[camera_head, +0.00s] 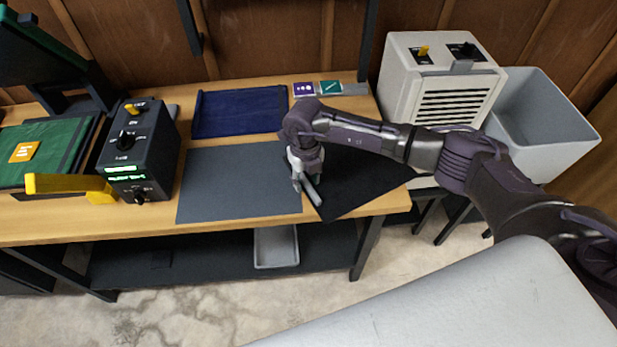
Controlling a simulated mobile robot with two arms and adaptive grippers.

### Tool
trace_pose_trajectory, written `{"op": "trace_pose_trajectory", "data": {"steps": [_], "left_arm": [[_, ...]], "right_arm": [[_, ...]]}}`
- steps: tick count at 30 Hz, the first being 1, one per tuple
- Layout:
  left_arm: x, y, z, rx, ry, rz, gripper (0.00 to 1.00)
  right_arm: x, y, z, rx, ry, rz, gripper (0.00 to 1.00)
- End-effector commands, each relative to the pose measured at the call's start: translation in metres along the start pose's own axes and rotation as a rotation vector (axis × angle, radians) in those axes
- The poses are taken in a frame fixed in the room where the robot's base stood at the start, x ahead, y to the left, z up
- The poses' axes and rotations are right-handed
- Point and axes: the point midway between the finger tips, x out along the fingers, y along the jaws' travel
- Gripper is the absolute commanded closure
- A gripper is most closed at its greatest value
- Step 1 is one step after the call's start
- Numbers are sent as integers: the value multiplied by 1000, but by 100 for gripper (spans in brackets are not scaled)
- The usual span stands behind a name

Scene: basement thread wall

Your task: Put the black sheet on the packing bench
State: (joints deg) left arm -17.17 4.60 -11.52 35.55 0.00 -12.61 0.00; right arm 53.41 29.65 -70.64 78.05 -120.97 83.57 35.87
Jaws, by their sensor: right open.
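The black sheet (362,187) lies flat and slightly askew on the right end of the wooden packing bench (245,229). Its right corner reaches the bench's right edge; whether it overhangs there I cannot tell. My right arm crosses above the sheet and hides its back part. My right gripper (307,192) is open, pointing down at the sheet's left edge, beside the dark grey mat. I cannot tell whether its fingers touch the sheet. My left gripper is not in view.
The dark grey mat (235,185) and a folded navy cloth (240,112) lie left of the sheet. A black control box (140,150) with a yellow arm stands further left. A pale machine (440,85) and a grey bin (540,120) stand right of the bench.

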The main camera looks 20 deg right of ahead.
Motion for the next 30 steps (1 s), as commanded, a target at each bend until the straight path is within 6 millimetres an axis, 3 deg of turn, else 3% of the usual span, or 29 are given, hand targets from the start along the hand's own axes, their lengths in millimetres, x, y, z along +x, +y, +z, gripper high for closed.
{"op": "trace_pose_trajectory", "data": {"steps": [8,21,30], "left_arm": [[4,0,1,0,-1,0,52],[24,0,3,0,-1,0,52],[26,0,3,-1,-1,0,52]], "right_arm": [[-17,-1,1,0,-4,0,59],[-103,0,1,-1,-5,0,59],[-121,0,0,0,0,-1,59]]}}
